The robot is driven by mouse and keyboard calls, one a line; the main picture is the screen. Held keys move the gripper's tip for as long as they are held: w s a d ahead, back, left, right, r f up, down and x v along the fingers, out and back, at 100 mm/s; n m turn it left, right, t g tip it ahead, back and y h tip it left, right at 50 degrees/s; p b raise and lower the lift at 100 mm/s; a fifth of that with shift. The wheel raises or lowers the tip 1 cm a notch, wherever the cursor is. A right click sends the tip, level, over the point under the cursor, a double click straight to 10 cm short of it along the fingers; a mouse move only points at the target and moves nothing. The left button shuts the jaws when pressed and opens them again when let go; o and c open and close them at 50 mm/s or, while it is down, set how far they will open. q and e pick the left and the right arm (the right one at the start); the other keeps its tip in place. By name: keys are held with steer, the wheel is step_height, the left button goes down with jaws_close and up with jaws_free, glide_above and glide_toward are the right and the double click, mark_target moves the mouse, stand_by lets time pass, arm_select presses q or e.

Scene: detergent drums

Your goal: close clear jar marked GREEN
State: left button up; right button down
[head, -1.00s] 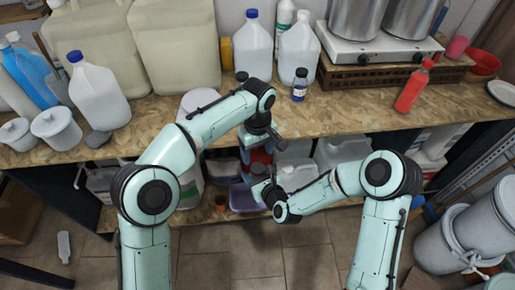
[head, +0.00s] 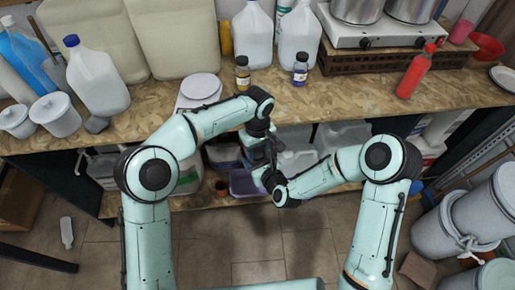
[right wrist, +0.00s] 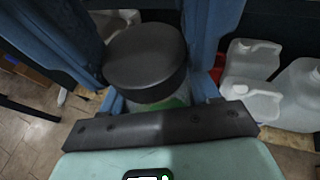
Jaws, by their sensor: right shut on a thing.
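The clear jar (right wrist: 165,101) shows in the right wrist view with a green patch on its side. A dark round lid (right wrist: 146,62) is directly over its mouth; I cannot tell whether it is seated. My right gripper (right wrist: 160,103) is shut on the jar from the side. The blue fingers of my left gripper (right wrist: 155,45) come down on both sides of the lid; whether they press on it is unclear. In the head view my left gripper (head: 257,158) is above and beside my right gripper (head: 270,182), and the jar is mostly hidden between them.
The workbench (head: 335,105) carries large jugs, small bottles (head: 300,70), a red bottle (head: 415,72) and a hotplate (head: 380,35). White jugs (right wrist: 255,60) and a purple tub (head: 243,186) are on the shelf below. Grey drums (head: 475,215) stand at the right. Floor is clear in front.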

arm_select(q)
steer(key=shift+c, duration=1.4)
steer(key=m, duration=0.6)
steer(key=o, duration=1.2)
steer(key=shift+r, duration=2.3)
